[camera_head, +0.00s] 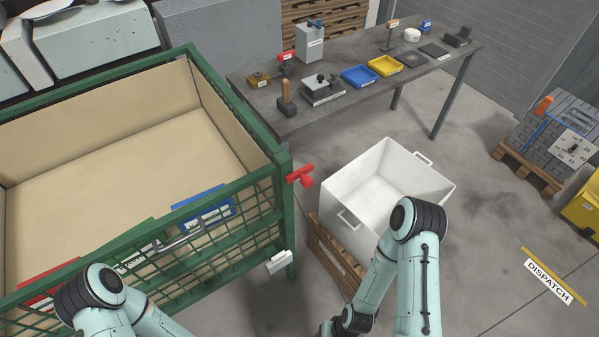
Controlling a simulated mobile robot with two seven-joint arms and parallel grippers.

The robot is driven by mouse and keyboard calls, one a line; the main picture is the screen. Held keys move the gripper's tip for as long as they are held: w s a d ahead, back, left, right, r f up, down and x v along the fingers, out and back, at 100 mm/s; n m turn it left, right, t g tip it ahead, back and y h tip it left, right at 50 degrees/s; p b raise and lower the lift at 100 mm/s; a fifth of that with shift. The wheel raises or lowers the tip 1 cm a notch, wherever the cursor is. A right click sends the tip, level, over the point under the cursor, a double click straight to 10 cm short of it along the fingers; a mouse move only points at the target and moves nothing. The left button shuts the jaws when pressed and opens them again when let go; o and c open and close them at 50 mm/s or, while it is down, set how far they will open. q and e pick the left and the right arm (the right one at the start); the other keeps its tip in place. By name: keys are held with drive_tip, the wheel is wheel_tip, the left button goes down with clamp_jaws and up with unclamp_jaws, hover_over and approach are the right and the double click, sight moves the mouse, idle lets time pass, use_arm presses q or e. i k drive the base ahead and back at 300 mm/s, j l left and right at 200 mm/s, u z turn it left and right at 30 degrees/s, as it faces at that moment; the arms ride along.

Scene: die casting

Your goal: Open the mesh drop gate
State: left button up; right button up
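The mesh drop gate (257,200) is the green wire-mesh front of a large green-framed cage box (228,95) lined with tan board. The gate stands upright along the near side, up against the corner post. A grey bar handle (180,241) runs along its upper part, beside a blue plate (203,209). A red latch (300,174) sticks out at the right corner post. My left arm covers part of the gate's lower left, and its gripper is out of view. My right arm bends in front of the white bin, and its gripper is not visible at the bottom edge.
A white bin (345,187) stands on a wooden pallet (330,248) just right of the cage box. Behind it is a grey workbench (325,112) with trays and tools. Floor at the right is clear near the DISPATCH sign (548,281); a loaded pallet (525,172) stands beyond.

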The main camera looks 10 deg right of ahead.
sight(39, 286)
drive_tip(key=j+u, duration=0.1)
drive_tip(key=u, duration=0.3)
drive_tip(key=k+j+u, duration=0.1)
drive_tip(key=u, duration=0.3)
drive_tip(key=j+u, duration=0.35)
drive_tip(key=l, duration=0.1)
